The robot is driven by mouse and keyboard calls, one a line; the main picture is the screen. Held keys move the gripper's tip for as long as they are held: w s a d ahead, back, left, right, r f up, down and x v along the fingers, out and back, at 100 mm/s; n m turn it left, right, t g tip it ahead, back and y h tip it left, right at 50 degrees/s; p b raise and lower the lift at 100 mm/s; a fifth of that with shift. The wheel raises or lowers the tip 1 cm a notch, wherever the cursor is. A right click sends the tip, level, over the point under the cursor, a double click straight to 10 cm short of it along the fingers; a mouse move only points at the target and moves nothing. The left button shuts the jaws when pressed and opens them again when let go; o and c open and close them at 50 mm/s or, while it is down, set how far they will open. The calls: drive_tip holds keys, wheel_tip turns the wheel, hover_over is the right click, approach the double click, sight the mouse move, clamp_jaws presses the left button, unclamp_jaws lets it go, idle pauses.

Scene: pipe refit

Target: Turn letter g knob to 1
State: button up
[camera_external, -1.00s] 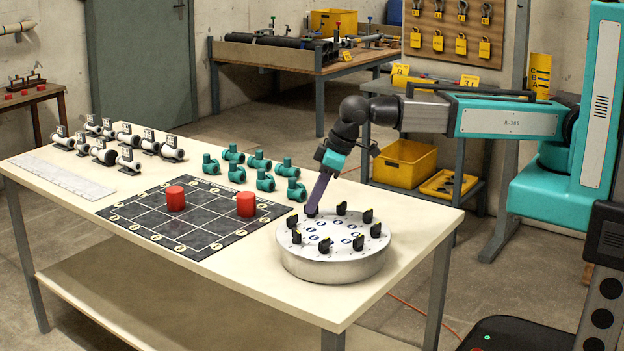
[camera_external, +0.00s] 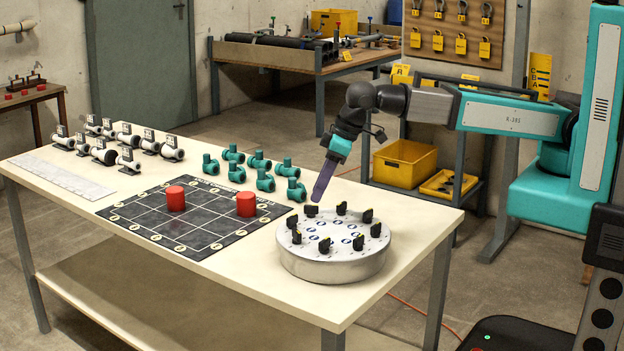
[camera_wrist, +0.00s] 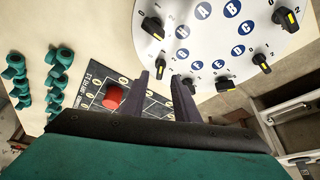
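A round silver-white dial plate (camera_external: 335,262) stands on the table's right end. It carries a ring of black knobs with yellow marks, beside blue letter discs. In the wrist view the plate (camera_wrist: 212,36) fills the top. One knob (camera_wrist: 160,66) shows by the left fingertip, another (camera_wrist: 188,86) by the right.
A black grid mat (camera_external: 205,219) with two red cylinders (camera_external: 175,199) (camera_external: 246,204) lies left of the plate. Several teal pipe fittings (camera_external: 265,181) stand behind it. White pipe pieces (camera_external: 129,160) are farther left. The space above the plate is free.

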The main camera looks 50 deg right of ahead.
drive_tip(key=b+v, duration=0.1)
drive_tip(key=v, duration=0.9)
idle(0.7)
